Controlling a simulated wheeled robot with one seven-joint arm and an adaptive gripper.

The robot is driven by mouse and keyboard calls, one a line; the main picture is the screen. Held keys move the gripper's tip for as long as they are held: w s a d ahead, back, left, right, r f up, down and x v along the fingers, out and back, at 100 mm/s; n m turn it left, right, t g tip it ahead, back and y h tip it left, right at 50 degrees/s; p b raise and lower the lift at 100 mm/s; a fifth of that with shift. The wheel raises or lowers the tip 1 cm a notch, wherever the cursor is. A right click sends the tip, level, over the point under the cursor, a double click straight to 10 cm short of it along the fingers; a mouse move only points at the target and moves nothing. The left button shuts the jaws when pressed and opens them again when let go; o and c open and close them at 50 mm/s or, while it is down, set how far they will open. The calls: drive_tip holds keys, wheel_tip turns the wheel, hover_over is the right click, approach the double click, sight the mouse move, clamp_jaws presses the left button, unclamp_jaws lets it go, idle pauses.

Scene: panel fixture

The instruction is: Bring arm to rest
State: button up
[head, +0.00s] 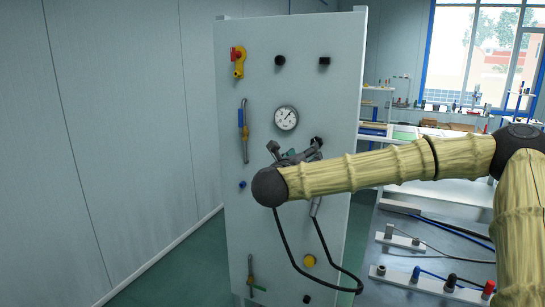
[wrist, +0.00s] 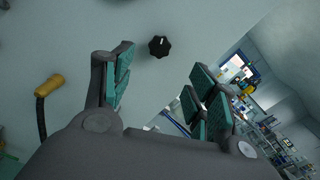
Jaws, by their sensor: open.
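My arm reaches in from the right of the head view, in front of an upright pale panel (head: 240,130). My gripper (head: 296,153) is in front of the panel's middle, just below the round gauge (head: 286,118), and partly hidden by my wrist. In the wrist view my gripper (wrist: 164,78) has its teal-padded fingers spread wide with nothing between them. A black knob (wrist: 158,46) shows on the panel beyond the gap, apart from the fingers. A yellow plug (wrist: 48,86) with a black cable is at the left of the wrist view.
The panel carries a red-and-yellow valve (head: 238,61), a blue-handled lever (head: 243,130), and a yellow fitting (head: 309,261) low down. A black cable (head: 291,255) hangs in a loop below my gripper. A bench (head: 420,262) with cables and fixtures stands right of the panel.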

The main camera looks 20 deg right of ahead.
drive_tip(key=w+a+f+n+t+y, duration=0.3)
drive_tip(key=a+f+n+y, duration=0.1)
drive_tip(key=a+f+n, duration=0.6)
drive_tip(key=s+a+f+n+g+y, duration=0.1)
drive_tip(key=s+a+f+n+y, duration=0.25)
drive_tip(key=f, duration=0.65)
drive_tip(key=s+a+f+n+y, duration=0.2)
drive_tip(key=a+f+n, duration=0.3)
drive_tip(key=f, duration=0.5)
drive_tip(key=s+a+f+n+g+y, duration=0.1)
drive_tip(key=s+a+f+n+y, duration=0.3)
drive_tip(key=f, duration=0.6)
drive_tip(key=s+a+f+n+g+y, duration=0.1)
drive_tip(key=s+a+f+n+g, duration=0.15)
drive_tip(key=s+f+n, duration=0.4)
drive_tip(key=s+a+f+n+g, duration=0.1)
drive_tip(key=s+f+n+g, duration=0.2)
drive_tip(key=s+f, duration=0.7)
drive_tip(key=s+d+f+n+g, duration=0.3)
drive_tip(key=s+n, duration=0.1)
drive_tip(key=s, duration=0.7)
drive_tip(key=s+d+f+n+g, duration=0.3)
drive_tip(key=s+f+n+g, duration=0.1)
drive_tip(key=s, duration=0.7)
drive_tip(key=shift+d+n+h, duration=0.2)
drive_tip(key=shift+n+h, duration=0.15)
drive_tip(key=shift+n, duration=0.15)
